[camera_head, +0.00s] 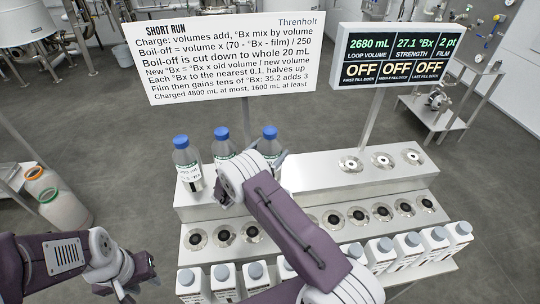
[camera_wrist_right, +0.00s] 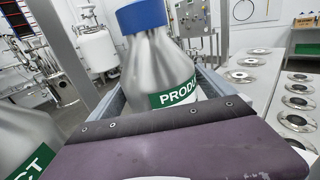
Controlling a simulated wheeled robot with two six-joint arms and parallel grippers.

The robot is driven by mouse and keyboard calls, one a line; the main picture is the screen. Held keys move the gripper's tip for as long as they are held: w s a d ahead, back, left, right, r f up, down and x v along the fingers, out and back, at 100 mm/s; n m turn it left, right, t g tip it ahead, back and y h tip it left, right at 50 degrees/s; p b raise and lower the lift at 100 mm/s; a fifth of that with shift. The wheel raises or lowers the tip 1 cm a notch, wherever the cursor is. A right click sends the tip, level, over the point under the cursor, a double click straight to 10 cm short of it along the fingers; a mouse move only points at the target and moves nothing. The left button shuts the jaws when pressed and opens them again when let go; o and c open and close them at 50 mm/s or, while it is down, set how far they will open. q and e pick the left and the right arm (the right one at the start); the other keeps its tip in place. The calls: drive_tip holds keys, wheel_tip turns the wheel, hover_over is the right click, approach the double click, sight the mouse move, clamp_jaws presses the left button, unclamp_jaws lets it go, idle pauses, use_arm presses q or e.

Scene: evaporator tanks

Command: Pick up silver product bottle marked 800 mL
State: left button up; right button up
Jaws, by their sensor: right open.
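Three silver product bottles with blue caps stand in a row at the left of the raised steel bench: a left one (camera_head: 187,165), a middle one (camera_head: 223,146) and a right one (camera_head: 270,146). Their volume marks are too small or hidden to read. My right gripper (camera_head: 264,160) is at the right bottle, partly hidden by its own wrist. In the right wrist view, a bottle with a green PRODUCT label (camera_wrist_right: 160,68) stands between the open fingers; another bottle (camera_wrist_right: 25,130) is at the left. My left gripper (camera_head: 137,279) is open and empty, low at the left.
Steel fill docks (camera_head: 382,160) line the bench's upper step, with several more on the lower step (camera_head: 358,215). White bottles with grey caps (camera_head: 437,241) stand along the front. A rules sign (camera_head: 232,55) and a readout panel (camera_head: 403,55) stand behind.

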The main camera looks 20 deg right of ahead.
drive_tip(key=shift+w+d+f, duration=0.1)
drive_tip(key=shift+w, duration=0.05)
drive_tip(key=shift+s+a+r, duration=0.2)
drive_tip(key=shift+s, duration=0.05)
drive_tip(key=c, duration=1.2)
drive_tip(key=shift+w+d+f, duration=0.1)
